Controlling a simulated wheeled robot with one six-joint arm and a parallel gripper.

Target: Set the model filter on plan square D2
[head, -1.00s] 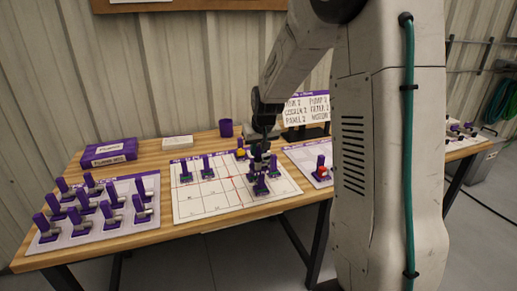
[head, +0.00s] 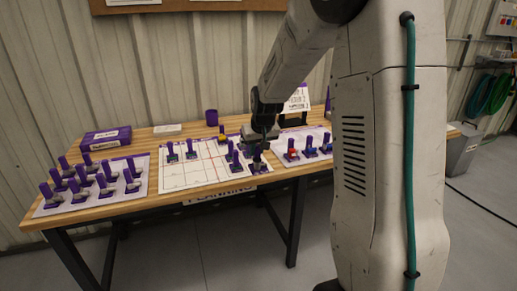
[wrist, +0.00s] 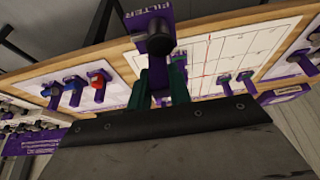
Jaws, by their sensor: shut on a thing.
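My gripper (wrist: 160,86) has its green fingers shut on the purple stem of the model filter. The filter (wrist: 158,38) shows a purple plate lettered FILTER and a dark round cylinder in the wrist view. In the head view my gripper (head: 259,141) is at the right part of the plan sheet (head: 185,178), a white grid with red lines. A purple model (head: 257,163) shows just under it, near the sheet's front right edge. I cannot tell whether the filter touches the sheet. Square D2's label is not readable.
A left sheet (head: 142,184) holds several grey-and-purple models. A right sheet (head: 312,133) holds models with red and blue parts. A purple box (head: 105,139) and cup (head: 211,117) stand behind.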

